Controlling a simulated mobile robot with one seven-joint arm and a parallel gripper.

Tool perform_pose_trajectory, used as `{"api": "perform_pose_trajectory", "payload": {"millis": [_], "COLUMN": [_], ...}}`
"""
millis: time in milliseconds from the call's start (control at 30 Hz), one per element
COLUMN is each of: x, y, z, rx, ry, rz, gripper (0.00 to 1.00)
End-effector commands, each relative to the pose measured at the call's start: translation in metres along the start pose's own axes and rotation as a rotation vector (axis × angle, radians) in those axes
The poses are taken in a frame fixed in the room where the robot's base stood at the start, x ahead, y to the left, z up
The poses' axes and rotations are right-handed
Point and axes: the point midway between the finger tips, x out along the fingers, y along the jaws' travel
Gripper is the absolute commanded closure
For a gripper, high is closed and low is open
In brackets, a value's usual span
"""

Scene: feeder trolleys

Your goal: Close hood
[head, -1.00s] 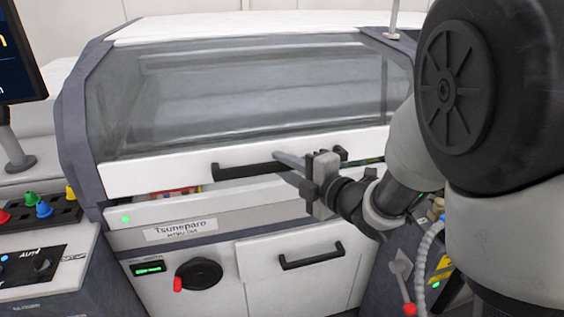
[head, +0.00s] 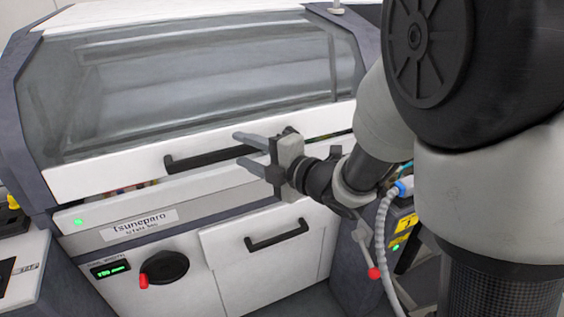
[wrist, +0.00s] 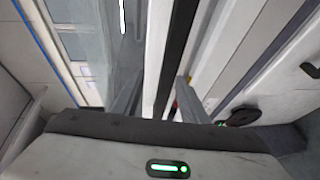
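The hood (head: 75,183) is a large tilted cover with a clear window and a white lower edge. It also shows in the wrist view (wrist: 156,50). A narrow gap with coloured bits inside shows beneath its lower edge, so it stands slightly raised. A black bar handle (head: 205,158) runs along that edge. My gripper (head: 239,149) is open at the right part of the handle, one finger higher than the other. In the wrist view, the handle (wrist: 178,45) runs between the two spread fingers (wrist: 158,92). I cannot tell whether either finger touches it.
Below the hood are the white machine front with a nameplate (head: 138,225), a black knob with a red grip (head: 163,267) and a lower door handle (head: 277,237). A red-tipped lever (head: 374,272) and grey hose (head: 381,225) are at right, near my arm.

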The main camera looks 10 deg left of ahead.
Motion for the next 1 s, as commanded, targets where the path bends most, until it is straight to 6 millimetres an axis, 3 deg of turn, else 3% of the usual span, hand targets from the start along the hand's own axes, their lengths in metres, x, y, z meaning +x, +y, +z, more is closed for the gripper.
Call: {"api": "perform_pose_trajectory", "payload": {"millis": [333, 800, 1000], "x": [-0.089, -0.136, -0.143], "y": [-0.002, -0.001, 0.000], "z": [0.002, 0.001, 0.001], "rx": [-0.003, -0.002, 0.000], "ry": [-0.007, -0.003, -0.002], "rz": [0.007, 0.003, 0.000], "gripper": [0.61, 0.61, 0.61]}}
